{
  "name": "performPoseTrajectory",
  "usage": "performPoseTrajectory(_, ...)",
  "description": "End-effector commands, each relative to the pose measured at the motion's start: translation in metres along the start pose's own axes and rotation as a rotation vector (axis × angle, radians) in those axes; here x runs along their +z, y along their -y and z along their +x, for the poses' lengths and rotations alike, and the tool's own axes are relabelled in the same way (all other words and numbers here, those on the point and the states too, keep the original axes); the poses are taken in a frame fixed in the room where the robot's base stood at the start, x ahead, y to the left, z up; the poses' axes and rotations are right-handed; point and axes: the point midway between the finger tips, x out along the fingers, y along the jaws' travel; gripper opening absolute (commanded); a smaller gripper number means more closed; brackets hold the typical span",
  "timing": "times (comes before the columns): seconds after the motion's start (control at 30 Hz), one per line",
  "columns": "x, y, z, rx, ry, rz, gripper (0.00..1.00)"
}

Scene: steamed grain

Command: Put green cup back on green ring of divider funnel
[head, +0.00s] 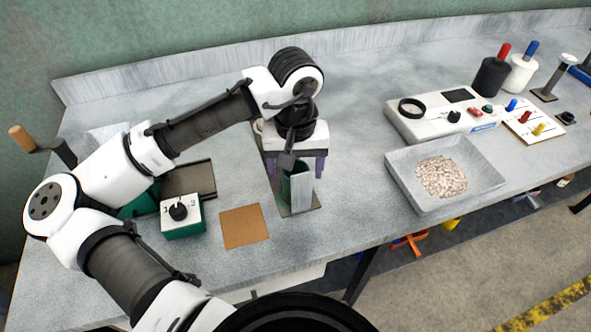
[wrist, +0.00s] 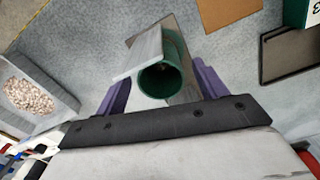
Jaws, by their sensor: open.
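A green, hollow, round piece, which looks like the green cup (wrist: 160,82), sits between my gripper's purple fingers in the wrist view. Its dark opening faces the camera. A light grey flat panel (wrist: 142,58) stands against its side; this panel also shows in the head view (head: 303,190). Both stand over a narrow metal plate (head: 298,212) on the bench. My gripper (head: 297,172) is open, pointing down, one finger on each side, with gaps to the green piece in the wrist view (wrist: 160,75). I cannot make out a separate green ring or tell which part is the divider funnel.
A brown square (head: 244,226) and a green-and-white knob box (head: 182,216) lie to the left. A grey tray (head: 400,182) of grain stands to the right, with a white control panel (head: 440,112) behind it. Bench between plate and tray is clear.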

Motion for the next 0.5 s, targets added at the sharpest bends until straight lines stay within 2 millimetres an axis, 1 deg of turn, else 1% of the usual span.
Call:
performPoseTrajectory(0.3,0.0,-0.001,-0.065,0.001,-0.003,0.001,0.71)
performPoseTrajectory(0.4,0.0,-0.001,-0.084,0.0,-0.002,0.002,0.71)
performPoseTrajectory(0.5,0.0,0.0,-0.098,-0.001,-0.002,0.001,0.71)
